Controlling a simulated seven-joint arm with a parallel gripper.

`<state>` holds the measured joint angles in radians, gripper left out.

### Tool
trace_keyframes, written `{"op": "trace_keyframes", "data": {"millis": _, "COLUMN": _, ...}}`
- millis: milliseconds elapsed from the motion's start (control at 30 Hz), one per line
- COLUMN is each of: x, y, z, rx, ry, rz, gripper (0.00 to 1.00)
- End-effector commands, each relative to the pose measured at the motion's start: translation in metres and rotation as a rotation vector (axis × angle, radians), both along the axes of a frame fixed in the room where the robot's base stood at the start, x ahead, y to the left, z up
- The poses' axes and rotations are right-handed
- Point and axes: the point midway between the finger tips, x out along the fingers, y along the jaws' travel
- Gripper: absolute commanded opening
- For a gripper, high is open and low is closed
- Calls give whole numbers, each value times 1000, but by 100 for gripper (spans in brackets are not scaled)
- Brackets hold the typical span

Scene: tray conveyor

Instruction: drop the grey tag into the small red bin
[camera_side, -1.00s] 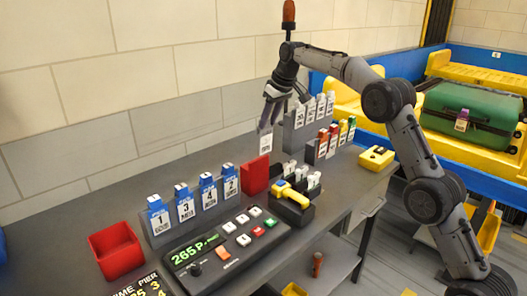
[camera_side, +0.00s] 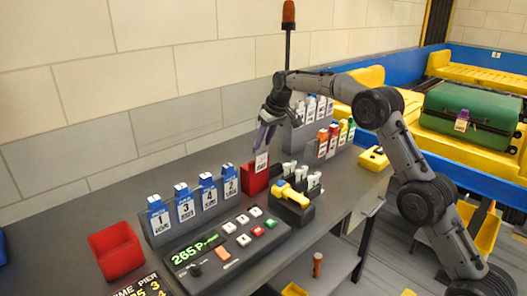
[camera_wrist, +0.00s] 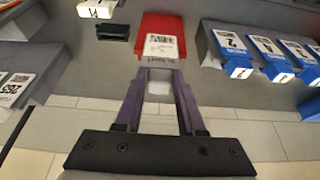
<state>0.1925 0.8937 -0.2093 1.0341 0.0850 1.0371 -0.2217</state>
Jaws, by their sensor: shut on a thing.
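My gripper (camera_side: 264,146) is shut on the grey tag (camera_side: 262,161), a pale label with dark print, and points downward. The tag hangs at the small red bin (camera_side: 254,184), overlapping its upper part in the side view. In the wrist view the tag (camera_wrist: 161,45) extends from between the fingertips (camera_wrist: 160,75) against the red of the bin (camera_wrist: 158,22). I cannot tell whether the tag's lower end is inside the bin or just above it.
Blue numbered tags (camera_side: 185,203) stand in a row left of the bin. A control panel (camera_side: 232,240) and a yellow scanner (camera_side: 292,195) are in front. Coloured tags (camera_side: 328,140) stand behind at right.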

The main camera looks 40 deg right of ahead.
Motion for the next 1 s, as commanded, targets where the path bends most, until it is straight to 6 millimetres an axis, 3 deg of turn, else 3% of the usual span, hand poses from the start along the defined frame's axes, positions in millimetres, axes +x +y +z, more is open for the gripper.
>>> {"op": "trace_keyframes", "data": {"millis": 233, "x": 2, "y": 0, "z": -36, "rx": 1, "ry": 3, "rz": 0, "gripper": 0}}
{"op": "trace_keyframes", "data": {"millis": 500, "x": 3, "y": 0, "z": -40, "rx": 0, "ry": -1, "rz": 0, "gripper": 0}}
{"op": "trace_keyframes", "data": {"millis": 533, "x": 3, "y": 0, "z": -41, "rx": 0, "ry": 0, "rz": 0, "gripper": 41}}
{"op": "trace_keyframes", "data": {"millis": 700, "x": 3, "y": 0, "z": -41, "rx": 0, "ry": 0, "rz": 0, "gripper": 69}}
{"op": "trace_keyframes", "data": {"millis": 1000, "x": 3, "y": 0, "z": -41, "rx": 0, "ry": 2, "rz": 0, "gripper": 69}}
